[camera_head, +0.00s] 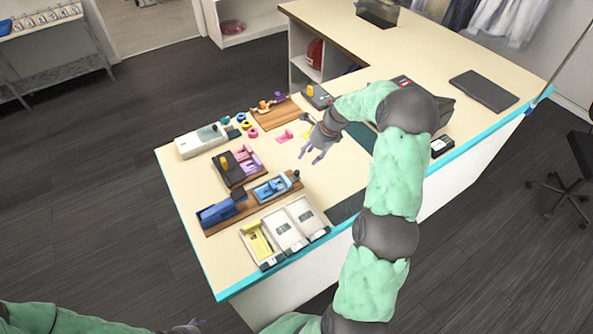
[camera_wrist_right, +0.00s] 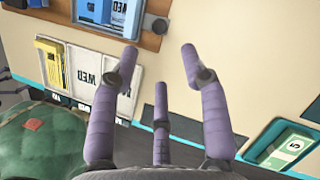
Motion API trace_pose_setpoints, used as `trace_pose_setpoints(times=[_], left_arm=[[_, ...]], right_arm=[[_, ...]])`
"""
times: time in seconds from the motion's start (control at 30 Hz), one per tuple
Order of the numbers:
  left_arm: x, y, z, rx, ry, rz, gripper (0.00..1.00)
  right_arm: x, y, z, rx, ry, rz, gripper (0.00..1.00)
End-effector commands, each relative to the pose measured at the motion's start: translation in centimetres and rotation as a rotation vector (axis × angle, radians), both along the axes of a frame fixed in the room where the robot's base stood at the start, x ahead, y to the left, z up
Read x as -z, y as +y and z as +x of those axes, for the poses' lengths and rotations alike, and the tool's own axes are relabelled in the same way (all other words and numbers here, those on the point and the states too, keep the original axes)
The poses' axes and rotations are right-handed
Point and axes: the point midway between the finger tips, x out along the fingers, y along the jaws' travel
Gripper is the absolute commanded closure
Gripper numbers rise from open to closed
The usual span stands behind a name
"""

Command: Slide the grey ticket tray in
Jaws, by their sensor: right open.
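Three ticket trays stand side by side at the counter's near edge. The left one (camera_head: 256,240) holds yellow tickets, and it also shows in the right wrist view (camera_wrist_right: 50,65). The middle one (camera_head: 283,232) and the right one (camera_head: 307,217) show pale tickets; the right one also shows in the right wrist view (camera_wrist_right: 123,95). I cannot tell which is the grey tray. My right gripper (camera_head: 318,150) is open and empty above the counter, beyond the trays; its spread fingers show in the right wrist view (camera_wrist_right: 165,80). My left gripper (camera_head: 187,326) is barely visible at the bottom edge.
A wooden board with blue holders (camera_head: 250,203) lies behind the trays. A pale device (camera_head: 201,141) and small coloured pieces lie farther back. A tray with a green and white note (camera_wrist_right: 285,150) is at the counter edge. Bare counter (camera_wrist_right: 215,35) lies beneath my right fingers.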

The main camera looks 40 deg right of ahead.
Motion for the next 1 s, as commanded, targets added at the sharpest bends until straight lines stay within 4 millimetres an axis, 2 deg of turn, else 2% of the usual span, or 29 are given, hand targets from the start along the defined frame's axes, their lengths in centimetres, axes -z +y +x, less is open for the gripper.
trace_pose_setpoints(times=[0.17,0.4,0.6,0.8,1.0], left_arm=[[0.0,0.0,0.0,0.0,0.0,0.0,0.25],[0.2,0.0,0.0,0.0,0.0,0.0,0.25],[0.4,0.0,0.0,0.0,0.0,0.0,0.25],[0.4,0.0,0.0,0.0,0.0,0.0,0.25],[0.4,0.0,0.0,0.0,0.0,0.0,0.25]], right_arm=[[2.2,0.7,0.6,-0.003,0.003,0.003,0.54],[6.2,1.7,1.9,-0.003,0.003,0.002,0.54],[8.5,2.3,2.8,-0.003,0.001,0.001,0.54],[9.4,2.5,3.1,-0.001,0.0,0.0,0.54],[9.5,2.5,3.1,-0.001,0.0,0.0,0.54]])
